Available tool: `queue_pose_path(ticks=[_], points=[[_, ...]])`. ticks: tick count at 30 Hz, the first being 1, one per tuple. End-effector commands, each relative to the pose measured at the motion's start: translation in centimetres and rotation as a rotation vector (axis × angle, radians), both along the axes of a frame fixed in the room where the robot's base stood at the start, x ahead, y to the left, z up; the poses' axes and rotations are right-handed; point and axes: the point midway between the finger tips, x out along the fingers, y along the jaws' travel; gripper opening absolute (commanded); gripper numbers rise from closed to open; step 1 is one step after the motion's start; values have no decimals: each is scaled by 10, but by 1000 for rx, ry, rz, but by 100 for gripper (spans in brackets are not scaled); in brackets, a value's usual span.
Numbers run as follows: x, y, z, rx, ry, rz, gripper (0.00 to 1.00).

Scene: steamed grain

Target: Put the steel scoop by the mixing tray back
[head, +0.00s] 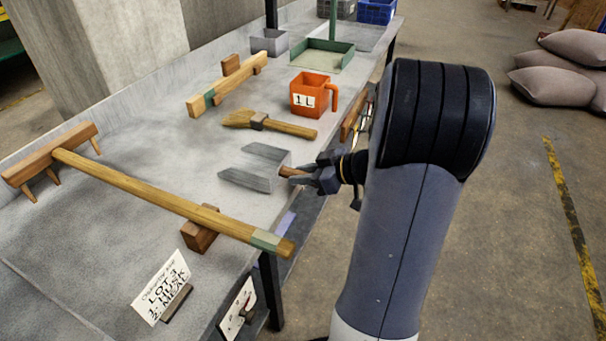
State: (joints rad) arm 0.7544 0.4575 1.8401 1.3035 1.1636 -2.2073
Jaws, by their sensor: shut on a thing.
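The steel scoop (250,180) has a grey metal pan with raised sides and a short wooden handle. It is at the table's right edge, with its pan pointing left over the grey table top. My gripper (302,178) is shut on the scoop's handle from the right, and its fingers hide part of the handle. I cannot tell whether the pan touches the table or hangs just above it. A green shallow tray (346,55) stands at the far end of the table; I cannot tell whether it is the mixing tray.
A brush (285,127) and an orange 1 L jug (309,90) are just beyond the scoop. A wooden rake (150,197) rests across a block (201,236) at the near side. A lot sign (160,288) stands in front. Bare table lies left of the scoop.

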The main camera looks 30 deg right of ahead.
Motion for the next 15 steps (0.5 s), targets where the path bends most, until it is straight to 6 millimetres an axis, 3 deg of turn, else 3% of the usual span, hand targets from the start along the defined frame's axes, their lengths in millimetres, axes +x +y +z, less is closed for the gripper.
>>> queue_pose_path(ticks=[13, 14, 15], points=[[0, 0, -6, 0, -1, 0, 0], [0, 0, -5, 1, -1, 0, 27], [0, 0, -5, 1, -1, 0, 31]])
